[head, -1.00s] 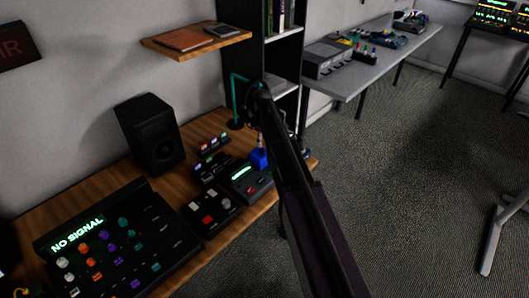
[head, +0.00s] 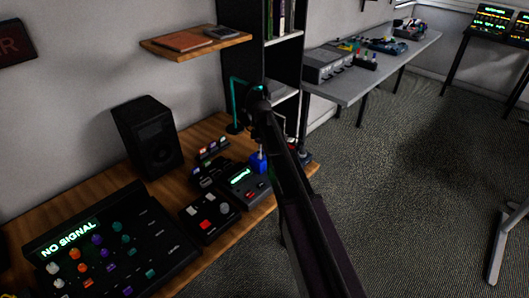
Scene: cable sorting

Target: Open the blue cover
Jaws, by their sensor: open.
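The blue cover (head: 258,163) is a small bright blue block at the right end of the wooden desk, behind a dark device with a green lit display (head: 240,176). I cannot tell from this view whether it is raised or closed. My gripper (head: 262,147) hangs just above the blue cover, small and dark, partly hidden by my own arm. Its fingers are hard to make out, and I cannot tell whether they touch the cover. Nothing shows held in it.
On the desk stand a control box with red and white buttons (head: 208,219), a "NO SIGNAL" console (head: 110,250), a black speaker (head: 146,138) and a teal lamp (head: 234,105). A wooden shelf (head: 195,46) hangs above. Carpeted floor to the right is mostly clear.

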